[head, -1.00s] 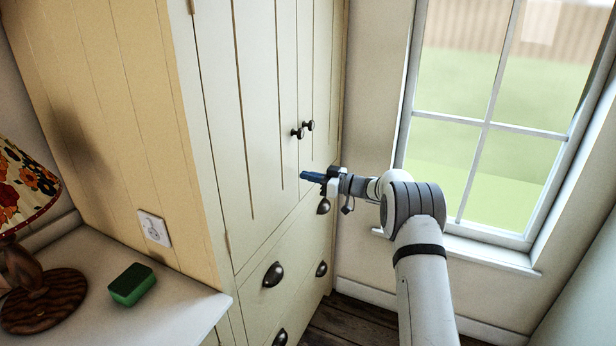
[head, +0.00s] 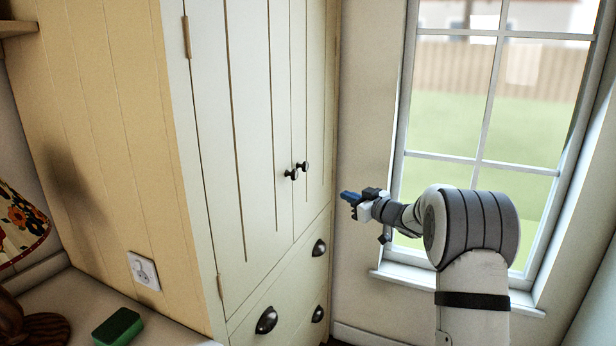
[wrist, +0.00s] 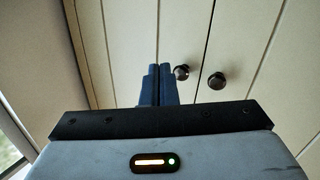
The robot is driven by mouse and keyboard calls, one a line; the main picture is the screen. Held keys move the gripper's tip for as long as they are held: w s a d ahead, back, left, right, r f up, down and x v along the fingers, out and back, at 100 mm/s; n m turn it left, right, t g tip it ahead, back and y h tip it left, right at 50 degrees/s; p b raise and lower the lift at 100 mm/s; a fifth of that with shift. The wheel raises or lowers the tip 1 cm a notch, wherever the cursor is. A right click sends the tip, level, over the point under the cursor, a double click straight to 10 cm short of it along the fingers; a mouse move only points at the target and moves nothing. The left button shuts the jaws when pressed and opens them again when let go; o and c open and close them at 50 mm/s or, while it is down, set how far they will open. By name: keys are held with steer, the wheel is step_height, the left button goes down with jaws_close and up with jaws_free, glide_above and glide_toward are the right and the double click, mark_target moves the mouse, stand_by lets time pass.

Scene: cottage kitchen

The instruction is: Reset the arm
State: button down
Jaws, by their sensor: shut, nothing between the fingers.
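My gripper (head: 346,197) is to the right of the tall cream cupboard (head: 262,130), in front of the wall beside the window. Its blue fingers are together and hold nothing; they point left toward the cupboard. In the wrist view the shut fingers (wrist: 158,86) show at the middle, with the cupboard doors beyond. Two dark round knobs (head: 297,171) sit on the doors, which are closed. The knobs also show in the wrist view (wrist: 216,81), just right of the fingertips. My arm is bent in front of the window.
The cupboard's drawers with dark cup handles (head: 267,320) are closed below the doors. A window (head: 480,130) with a white sill (head: 400,276) is behind my arm. At the left, a counter (head: 70,295) holds a green sponge (head: 118,328) and a floral-shaded lamp (head: 20,228).

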steer(key=s+d+r+m+g+h, duration=0.1)
steer(key=s+d+r+m+h, duration=0.2)
steer(key=s+h, duration=0.45)
steer(key=s+d+m+g+h, duration=0.1)
steer(key=s+d+m+h, duration=0.35)
steer(key=s, duration=0.65)
steer(key=s+a+f+g, duration=0.2)
steer(key=s+f+g, duration=0.1)
steer(key=s, duration=0.7)
steer(key=s+a+f+m+g, duration=0.1)
steer(key=s+f+g, duration=0.2)
steer(key=s, duration=0.7)
steer(key=s+a+f+g+y, duration=0.1)
steer(key=s+a+f+g, duration=0.1)
steer(key=s, duration=0.9)
steer(key=shift+a+f+m+g, duration=0.35)
steer(key=shift+f+g, duration=0.15)
steer(key=shift+f, duration=0.45)
